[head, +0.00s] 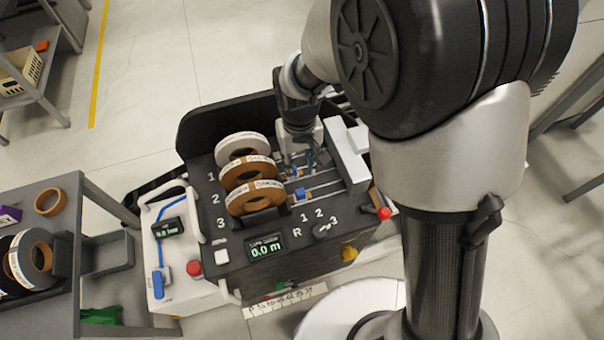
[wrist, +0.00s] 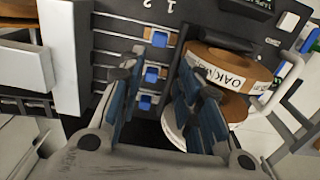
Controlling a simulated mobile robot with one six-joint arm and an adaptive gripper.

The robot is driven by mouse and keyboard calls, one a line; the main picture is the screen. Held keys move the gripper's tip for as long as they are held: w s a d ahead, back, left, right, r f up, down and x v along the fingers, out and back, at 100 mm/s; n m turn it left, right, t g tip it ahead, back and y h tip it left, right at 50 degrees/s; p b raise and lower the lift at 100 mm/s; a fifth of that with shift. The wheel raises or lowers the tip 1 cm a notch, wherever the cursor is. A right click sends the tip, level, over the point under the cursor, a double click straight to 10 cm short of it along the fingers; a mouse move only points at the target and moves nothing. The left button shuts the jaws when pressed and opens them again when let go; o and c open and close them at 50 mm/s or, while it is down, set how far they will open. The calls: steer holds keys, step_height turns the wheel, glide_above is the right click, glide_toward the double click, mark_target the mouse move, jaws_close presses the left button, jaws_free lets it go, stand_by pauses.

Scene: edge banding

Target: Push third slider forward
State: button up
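The banding machine (head: 232,240) carries three rolls beside the numbers 1, 2 and 3. Blue sliders sit on parallel rails right of the rolls. The slider nearest the front panel, in line with number 3, shows in the head view (head: 301,194) and at the top in the wrist view (wrist: 159,39). The middle slider (wrist: 152,74) and the far slider (wrist: 145,102) appear between my fingers in the wrist view. My gripper (head: 303,163) is above the rails, fingers apart and empty (wrist: 158,70). Whether it touches a slider I cannot tell.
The brown oak roll (head: 255,197) stands close beside the fingers. A white block (head: 346,155) lies at the rails' right end. A red button (head: 384,213) is on the right edge. A grey shelf (head: 75,195) with rolls stands at left.

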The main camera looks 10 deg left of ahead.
mark_target(301, 191)
step_height(301, 191, down, 15)
steer(key=b, duration=0.4)
steer(key=shift+f, duration=0.15)
jaws_close()
stand_by(0.4)
